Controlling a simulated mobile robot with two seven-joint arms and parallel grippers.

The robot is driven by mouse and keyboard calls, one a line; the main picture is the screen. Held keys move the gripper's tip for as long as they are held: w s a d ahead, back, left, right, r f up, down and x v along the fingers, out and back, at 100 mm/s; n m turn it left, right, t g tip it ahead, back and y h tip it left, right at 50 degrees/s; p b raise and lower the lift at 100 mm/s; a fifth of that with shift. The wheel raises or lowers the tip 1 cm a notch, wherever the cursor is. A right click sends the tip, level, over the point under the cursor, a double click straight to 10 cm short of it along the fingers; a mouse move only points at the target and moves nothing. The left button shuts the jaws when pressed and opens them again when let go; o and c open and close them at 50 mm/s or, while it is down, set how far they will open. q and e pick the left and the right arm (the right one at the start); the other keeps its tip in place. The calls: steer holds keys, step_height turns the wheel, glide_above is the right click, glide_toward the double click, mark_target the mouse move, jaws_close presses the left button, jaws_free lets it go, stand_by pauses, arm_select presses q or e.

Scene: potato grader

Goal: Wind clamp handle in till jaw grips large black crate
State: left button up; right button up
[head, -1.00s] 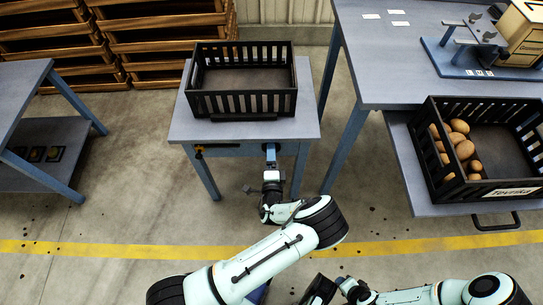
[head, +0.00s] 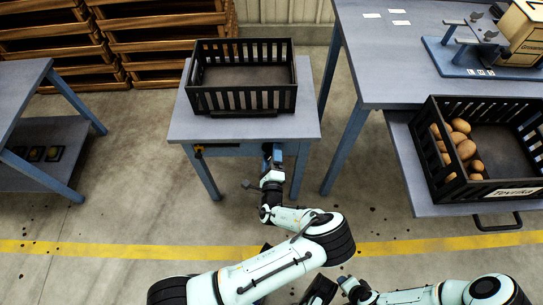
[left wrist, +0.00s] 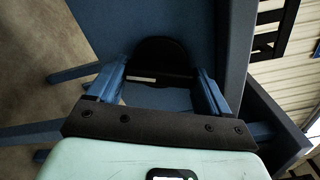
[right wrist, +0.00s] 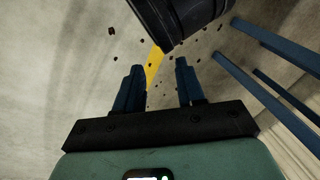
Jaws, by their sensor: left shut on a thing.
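The large black crate (head: 243,99) is slatted, looks empty and sits on the small grey table (head: 300,128) in the head view. A dark jaw bar (head: 240,114) lies low along its front; I cannot tell if it touches the crate. My left gripper (head: 272,151) is at the table's front edge, shut on the clamp handle. In the left wrist view, the dark rounded clamp handle (left wrist: 165,55) lies between the two blue fingers and is partly hidden. My right gripper (right wrist: 158,82) is open and empty, low over the floor in the right wrist view.
At right, a black crate (head: 503,189) with several potatoes stands on a low shelf beside a taller grey bench (head: 430,70). Another table (head: 22,80) is at left. Wooden pallets (head: 160,45) are stacked behind. The floor in front is open.

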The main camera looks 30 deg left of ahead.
arm_select(q)
steer(key=o, duration=1)
steer(key=shift+c, duration=0.2)
steer(key=p+v, duration=0.1)
steer(key=v, duration=1.2)
steer(key=shift+s+p, duration=0.25)
steer(key=shift+p, duration=0.1)
arm_select(e)
steer(key=s+r, duration=0.1)
steer(key=s+a+r+g, duration=0.1)
steer(key=shift+s+a+y, duration=0.2)
steer(key=shift+s+y, duration=0.1)
steer(key=shift+s, duration=0.05)
